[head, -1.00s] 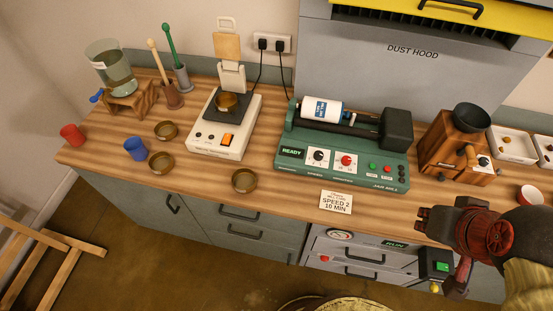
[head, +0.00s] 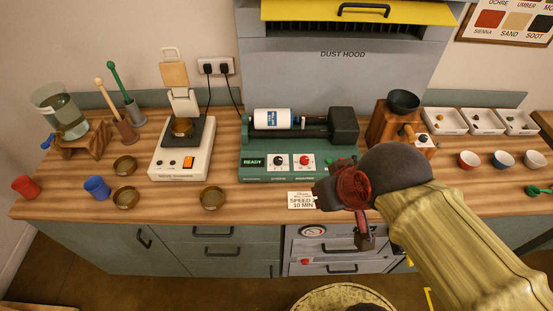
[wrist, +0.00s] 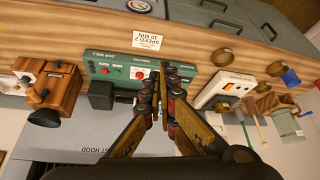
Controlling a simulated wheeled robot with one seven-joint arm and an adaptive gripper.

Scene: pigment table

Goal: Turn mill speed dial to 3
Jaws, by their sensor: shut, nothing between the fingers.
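The green mill (head: 250,172) stands on the counter with a white jar (head: 272,119) on its rollers and a lit READY display. My gripper (head: 322,192) is shut and empty, in front of the mill's right part and apart from the dials. In the wrist view, its fingertips (wrist: 163,68) partly hide the panel.
A card (head: 301,201) reading SPEED 2, 10 MIN lies at the counter's front edge. A white scale (head: 180,163) stands left of the mill, a wooden grinder (head: 385,124) right of it. Brass dishes (head: 212,198) sit nearby. The dust hood (head: 340,75) rises behind the mill.

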